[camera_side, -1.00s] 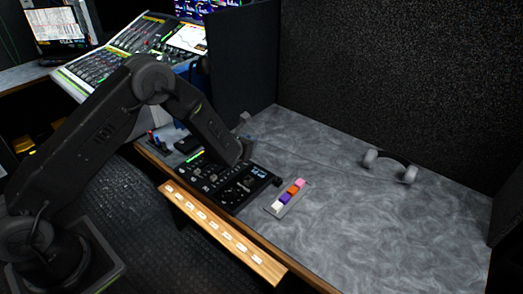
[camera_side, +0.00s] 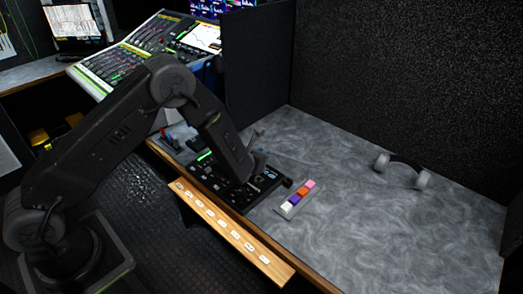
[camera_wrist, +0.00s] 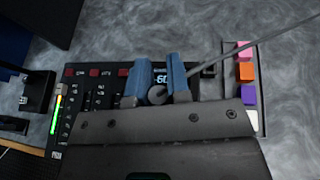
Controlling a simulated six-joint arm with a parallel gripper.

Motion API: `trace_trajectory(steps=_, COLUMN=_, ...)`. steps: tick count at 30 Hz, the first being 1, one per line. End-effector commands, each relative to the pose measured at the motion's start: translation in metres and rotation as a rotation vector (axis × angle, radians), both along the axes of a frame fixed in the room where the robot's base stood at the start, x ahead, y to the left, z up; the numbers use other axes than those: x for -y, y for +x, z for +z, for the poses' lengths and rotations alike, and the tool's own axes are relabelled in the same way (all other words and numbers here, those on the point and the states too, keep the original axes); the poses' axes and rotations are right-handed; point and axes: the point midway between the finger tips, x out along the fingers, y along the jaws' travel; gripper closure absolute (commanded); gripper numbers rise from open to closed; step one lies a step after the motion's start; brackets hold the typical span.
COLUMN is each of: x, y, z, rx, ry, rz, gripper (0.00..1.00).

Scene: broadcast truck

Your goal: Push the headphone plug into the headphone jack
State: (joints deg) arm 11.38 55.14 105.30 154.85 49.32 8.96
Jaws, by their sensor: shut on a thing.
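My gripper (camera_wrist: 160,80) shows at the middle of the wrist view, its two blue fingers shut on a small round dark grey piece, the headphone plug (camera_wrist: 157,94). A thin grey cable (camera_wrist: 240,55) runs from it to the upper right. The gripper is over the black control panel (camera_wrist: 90,95), near its small display. In the side view my gripper (camera_side: 250,170) is low over the far part of the panel (camera_side: 232,197). The headphone jack and the plug's tip are hidden beneath the gripper. The headphones (camera_side: 402,170) lie on the grey desk at the back right.
A tray of coloured blocks (camera_side: 296,200) lies right of the panel. A wooden strip with white labels (camera_side: 222,230) runs along the desk's front edge. A mixing console (camera_side: 135,55) stands at the back left. The grey desk (camera_side: 370,230) is mostly clear on the right.

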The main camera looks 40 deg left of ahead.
Motion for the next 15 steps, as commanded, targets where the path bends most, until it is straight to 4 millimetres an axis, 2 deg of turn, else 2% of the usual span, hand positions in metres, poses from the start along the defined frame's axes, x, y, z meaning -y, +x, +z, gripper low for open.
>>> trace_trajectory(steps=6, x=0.000, y=0.000, z=-0.021, rx=0.000, ry=0.001, rz=-0.001, gripper=1.00)
trace_trajectory(steps=15, x=0.000, y=0.000, z=-0.034, rx=0.000, ry=0.000, rz=-0.001, gripper=1.00)
